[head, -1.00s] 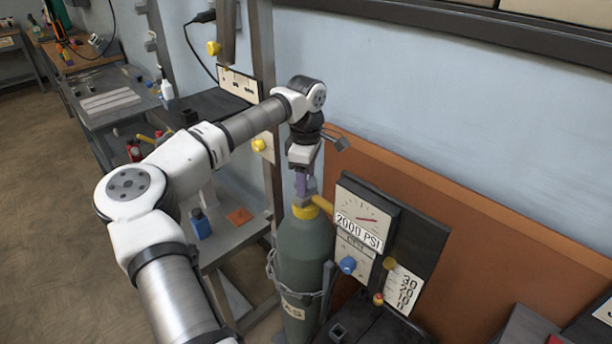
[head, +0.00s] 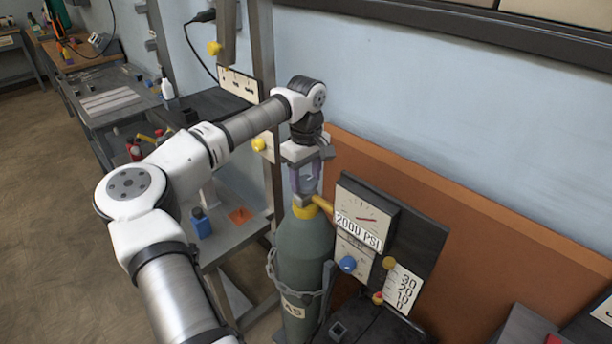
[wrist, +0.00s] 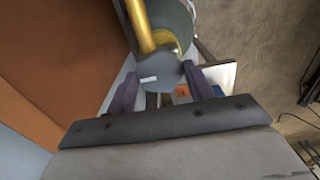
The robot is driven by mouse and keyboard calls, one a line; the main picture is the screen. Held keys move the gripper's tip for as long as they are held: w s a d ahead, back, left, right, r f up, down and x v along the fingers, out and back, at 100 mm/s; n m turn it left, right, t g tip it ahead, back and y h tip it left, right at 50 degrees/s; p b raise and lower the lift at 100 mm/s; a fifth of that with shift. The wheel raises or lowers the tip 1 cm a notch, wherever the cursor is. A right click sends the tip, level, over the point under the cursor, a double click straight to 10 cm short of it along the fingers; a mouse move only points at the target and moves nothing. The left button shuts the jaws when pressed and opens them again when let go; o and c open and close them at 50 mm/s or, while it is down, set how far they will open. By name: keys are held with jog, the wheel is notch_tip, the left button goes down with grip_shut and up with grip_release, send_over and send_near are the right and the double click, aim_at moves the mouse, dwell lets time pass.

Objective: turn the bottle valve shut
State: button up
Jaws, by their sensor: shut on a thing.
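The grey-green gas bottle (head: 302,256) stands upright with a yellow collar (head: 305,211) at its neck. In the wrist view its shoulder (wrist: 172,18) is at the top. The bottle valve, a grey round knob with a small white mark (wrist: 158,78), sits on top of the neck. My gripper (head: 306,190) points down over the bottle. Its two purple fingers (wrist: 160,90) stand on either side of the knob and are shut on it. In the head view the fingers partly hide the knob.
A yellow pipe (wrist: 138,22) runs from the neck to the gauge panel (head: 362,215), which reads 2000 PSI, close at the right. A chain (head: 272,268) goes around the bottle. A metal post (head: 271,120) and a grey shelf (head: 235,238) stand to the left.

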aim_at(306, 181)
jog(key=shift+r, duration=0.1)
jog(key=o, duration=1)
jog(key=shift+c, duration=0.2)
notch_tip(306, 181, up, 14)
jog(key=b, duration=0.1)
jog(key=shift+b, duration=0.4)
